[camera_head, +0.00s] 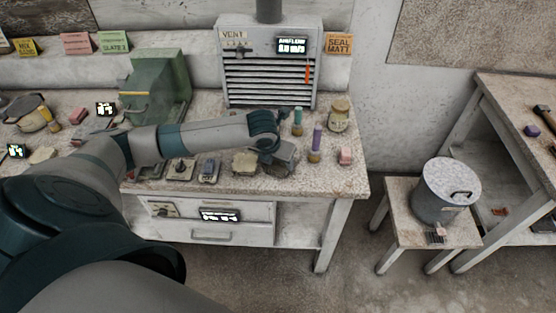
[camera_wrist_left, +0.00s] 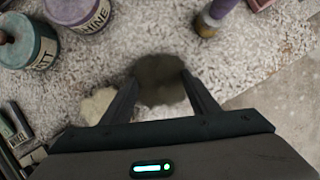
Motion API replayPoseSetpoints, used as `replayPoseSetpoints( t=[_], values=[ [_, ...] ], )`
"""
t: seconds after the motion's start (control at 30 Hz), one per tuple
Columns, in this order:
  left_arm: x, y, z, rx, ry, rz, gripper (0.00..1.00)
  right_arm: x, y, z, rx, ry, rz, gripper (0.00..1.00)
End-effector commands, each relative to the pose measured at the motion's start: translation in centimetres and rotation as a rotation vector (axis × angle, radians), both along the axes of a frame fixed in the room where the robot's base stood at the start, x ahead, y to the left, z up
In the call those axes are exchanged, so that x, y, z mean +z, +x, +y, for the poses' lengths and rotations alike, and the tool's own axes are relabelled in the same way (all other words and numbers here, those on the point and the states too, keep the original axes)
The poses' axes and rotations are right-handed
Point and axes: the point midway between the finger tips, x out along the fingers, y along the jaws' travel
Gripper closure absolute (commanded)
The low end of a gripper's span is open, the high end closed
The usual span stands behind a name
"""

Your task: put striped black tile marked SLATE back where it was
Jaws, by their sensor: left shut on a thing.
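My left gripper (camera_head: 279,160) reaches over the right part of the speckled workbench (camera_head: 335,185). A pale, irregular piece (camera_head: 245,162) lies just left of the gripper, and also shows in the left wrist view (camera_wrist_left: 97,105). My right gripper is not in view.
The vent box (camera_head: 268,75) stands behind. A bucket (camera_head: 440,195) sits on a stool. The bench's front right corner is clear.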

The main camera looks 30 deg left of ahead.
Motion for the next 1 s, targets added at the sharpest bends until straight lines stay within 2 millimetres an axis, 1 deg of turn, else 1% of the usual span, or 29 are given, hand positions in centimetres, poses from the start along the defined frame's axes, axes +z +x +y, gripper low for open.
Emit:
replayPoseSetpoints(
  t=[0.07, 0.1, 0.17, 0.47, 0.67, 0.87, 1.0],
  values=[
    [-0.1, 0.0, 0.0, 0.000, 0.000, -0.001, 0.76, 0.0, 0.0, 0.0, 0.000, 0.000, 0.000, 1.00],
    [-0.2, 0.0, 0.0, 0.000, 0.000, 0.000, 0.41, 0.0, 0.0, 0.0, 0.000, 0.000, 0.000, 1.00],
    [-0.2, 0.0, 0.0, 0.000, 0.000, 0.000, 0.27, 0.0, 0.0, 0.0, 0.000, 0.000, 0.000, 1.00],
    [-0.2, 0.0, 0.0, 0.000, 0.000, 0.000, 0.27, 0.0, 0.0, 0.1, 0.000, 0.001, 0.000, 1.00],
    [0.6, -0.1, 0.1, 0.000, 0.001, -0.002, 0.27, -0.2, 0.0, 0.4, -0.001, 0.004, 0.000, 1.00],
    [2.7, -1.0, -0.1, -0.001, 0.001, -0.003, 0.27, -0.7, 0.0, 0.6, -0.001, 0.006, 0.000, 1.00],
    [5.0, -1.9, -0.2, -0.001, 0.002, -0.004, 0.27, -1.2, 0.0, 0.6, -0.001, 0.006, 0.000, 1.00]
  ],
)
